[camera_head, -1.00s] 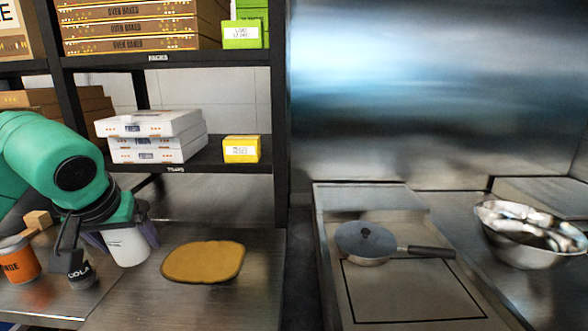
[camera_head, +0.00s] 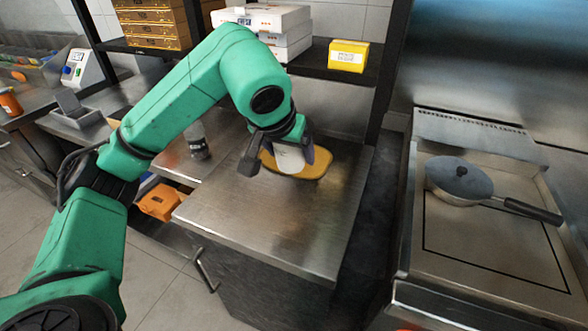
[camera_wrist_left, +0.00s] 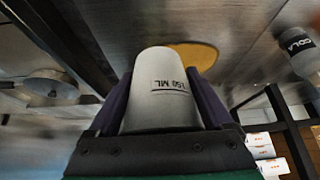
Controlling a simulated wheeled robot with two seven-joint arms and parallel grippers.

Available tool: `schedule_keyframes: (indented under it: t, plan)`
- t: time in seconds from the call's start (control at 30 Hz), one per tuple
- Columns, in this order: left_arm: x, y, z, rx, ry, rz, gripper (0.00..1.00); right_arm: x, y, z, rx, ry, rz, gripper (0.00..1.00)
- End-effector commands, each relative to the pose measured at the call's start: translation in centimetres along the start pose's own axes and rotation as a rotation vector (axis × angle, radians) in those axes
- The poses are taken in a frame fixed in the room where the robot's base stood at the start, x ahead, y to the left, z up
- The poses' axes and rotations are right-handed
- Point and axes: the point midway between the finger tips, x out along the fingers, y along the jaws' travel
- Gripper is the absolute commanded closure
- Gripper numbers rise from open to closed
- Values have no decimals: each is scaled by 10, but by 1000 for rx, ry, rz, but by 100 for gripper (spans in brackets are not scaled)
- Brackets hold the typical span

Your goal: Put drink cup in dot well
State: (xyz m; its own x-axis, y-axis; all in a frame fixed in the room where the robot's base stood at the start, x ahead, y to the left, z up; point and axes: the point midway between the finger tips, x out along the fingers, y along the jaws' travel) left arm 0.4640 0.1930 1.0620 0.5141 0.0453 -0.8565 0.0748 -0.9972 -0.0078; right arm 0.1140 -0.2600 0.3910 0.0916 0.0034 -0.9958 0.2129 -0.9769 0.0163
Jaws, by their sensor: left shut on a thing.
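The white drink cup (camera_head: 289,160) is held between the dark purple fingers of my left gripper (camera_head: 296,152). I cannot tell how high the cup is above the counter. I cannot make out a well marked with a dot. My right gripper is not in view.
A lidded pan (camera_head: 460,182) sits on the right-hand counter across a dark gap. A shelf with white boxes (camera_head: 262,20) and a yellow box (camera_head: 347,56) is behind. The front counter is clear.

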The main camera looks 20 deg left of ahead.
Motion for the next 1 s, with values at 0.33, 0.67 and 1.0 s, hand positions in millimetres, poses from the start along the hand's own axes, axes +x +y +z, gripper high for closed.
schedule_keyframes:
  t: [0.33, 0.67, 1.0]
  plan:
    - [-2, -81, -78, -183, 16, -116, 81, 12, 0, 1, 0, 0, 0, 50]
    - [7, -117, -90, -249, -3, -157, 81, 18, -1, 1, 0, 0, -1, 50]
    - [95, -116, -35, -247, -7, -159, 81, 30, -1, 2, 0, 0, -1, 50]
